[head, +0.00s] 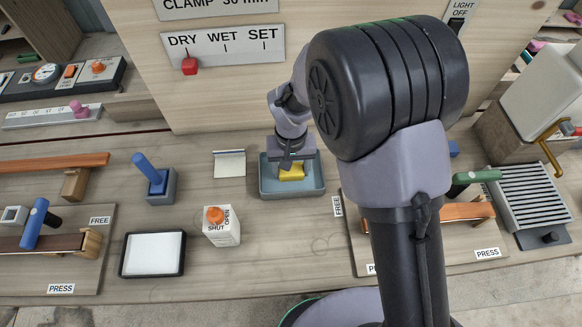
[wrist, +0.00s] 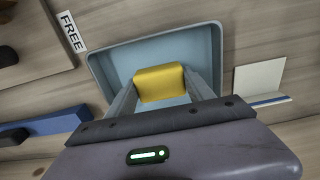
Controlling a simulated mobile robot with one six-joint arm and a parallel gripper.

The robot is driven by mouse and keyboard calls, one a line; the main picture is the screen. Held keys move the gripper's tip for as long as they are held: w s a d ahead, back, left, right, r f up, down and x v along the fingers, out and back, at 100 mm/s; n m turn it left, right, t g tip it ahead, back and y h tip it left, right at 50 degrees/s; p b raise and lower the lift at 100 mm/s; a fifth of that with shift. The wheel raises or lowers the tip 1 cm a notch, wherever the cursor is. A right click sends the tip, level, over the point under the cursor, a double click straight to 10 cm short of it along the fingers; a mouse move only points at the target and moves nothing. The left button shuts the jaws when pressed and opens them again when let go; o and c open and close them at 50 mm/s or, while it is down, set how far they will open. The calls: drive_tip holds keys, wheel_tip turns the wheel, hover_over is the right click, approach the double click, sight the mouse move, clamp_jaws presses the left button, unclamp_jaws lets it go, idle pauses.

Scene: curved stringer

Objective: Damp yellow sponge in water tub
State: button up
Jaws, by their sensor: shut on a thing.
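The yellow sponge (head: 291,173) is in the blue-grey water tub (head: 314,190), which stands on the bench. In the wrist view the sponge (wrist: 160,84) sits between the two fingers of my gripper (wrist: 162,92), which is shut on it. The tub's walls (wrist: 205,38) surround the sponge and the fingertips. In the head view my gripper (head: 291,166) points down into the tub. I cannot tell whether the sponge touches the tub floor, and no water surface stands out.
A pale card (head: 229,163) lies left of the tub. A white container with an orange cap (head: 221,225), a black-framed white pad (head: 153,253) and a blue-handled tool in a holder (head: 155,180) stand farther left. A board with a wooden strip (head: 470,238) lies right of the tub.

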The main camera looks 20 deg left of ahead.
drive_tip(key=shift+f+b, duration=0.5)
drive_tip(key=shift+f, duration=0.1)
idle(1.3)
wheel_tip(320, 180, up, 7)
drive_tip(key=p, duration=0.5)
drive_tip(key=shift+r, duration=0.15)
idle(0.5)
